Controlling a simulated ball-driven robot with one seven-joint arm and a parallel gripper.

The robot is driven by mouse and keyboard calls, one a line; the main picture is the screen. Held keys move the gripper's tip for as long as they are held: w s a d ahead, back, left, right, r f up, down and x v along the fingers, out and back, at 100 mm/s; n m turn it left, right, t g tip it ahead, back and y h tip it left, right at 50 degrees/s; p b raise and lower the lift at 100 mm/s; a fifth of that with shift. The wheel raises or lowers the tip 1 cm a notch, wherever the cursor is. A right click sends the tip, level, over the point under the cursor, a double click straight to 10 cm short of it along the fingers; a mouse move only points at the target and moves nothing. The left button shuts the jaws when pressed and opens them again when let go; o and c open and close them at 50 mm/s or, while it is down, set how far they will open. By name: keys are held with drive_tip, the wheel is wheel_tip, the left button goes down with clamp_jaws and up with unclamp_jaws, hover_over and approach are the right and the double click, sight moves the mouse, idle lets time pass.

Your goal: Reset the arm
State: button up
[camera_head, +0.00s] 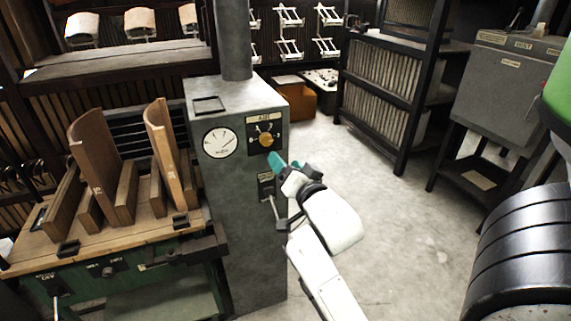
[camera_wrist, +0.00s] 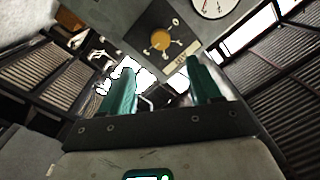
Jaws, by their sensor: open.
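My gripper (camera_head: 279,167) is at the end of my white arm, in front of the grey control cabinet (camera_head: 230,262) in the head view. In the wrist view its two teal fingers (camera_wrist: 151,92) stand apart with nothing between them. A yellow-orange knob (camera_head: 266,140) on a black panel sits just above and left of the gripper. The knob also shows in the wrist view (camera_wrist: 161,40), beyond the fingers. Below it a second dark panel (camera_head: 267,187) with a lever is partly hidden by the gripper. I cannot tell whether the gripper touches the cabinet.
A wooden-topped bench (camera_head: 110,238) with upright curved boards stands left of the cabinet. A dark rack (camera_head: 385,95) and a grey machine (camera_head: 508,75) stand at the back right. An orange-brown box (camera_head: 297,101) is on the floor behind. The concrete floor (camera_head: 385,205) right of my arm is clear.

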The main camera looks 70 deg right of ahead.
idle(0.4)
drive_tip(key=w+a+f+n+g+y+p, duration=0.1)
drive_tip(key=a+f+n+g+y+p, duration=0.45)
drive_tip(key=a+f, duration=0.7)
drive_tip(key=s+a+f+n+g+y+p, duration=0.2)
drive_tip(key=s+a+f+n+g+y, duration=0.1)
drive_tip(key=s+a+n, duration=0.2)
drive_tip(key=s+a+f+n+g+y+p, duration=0.2)
drive_tip(key=s+a+n+g+y, duration=0.1)
drive_tip(key=a, duration=0.7)
drive_tip(key=s+n+y, duration=0.1)
drive_tip(key=s+n, duration=0.1)
drive_tip(key=s, duration=0.1)
drive_tip(key=shift+a+f, duration=0.2)
drive_tip(key=shift+f, duration=0.2)
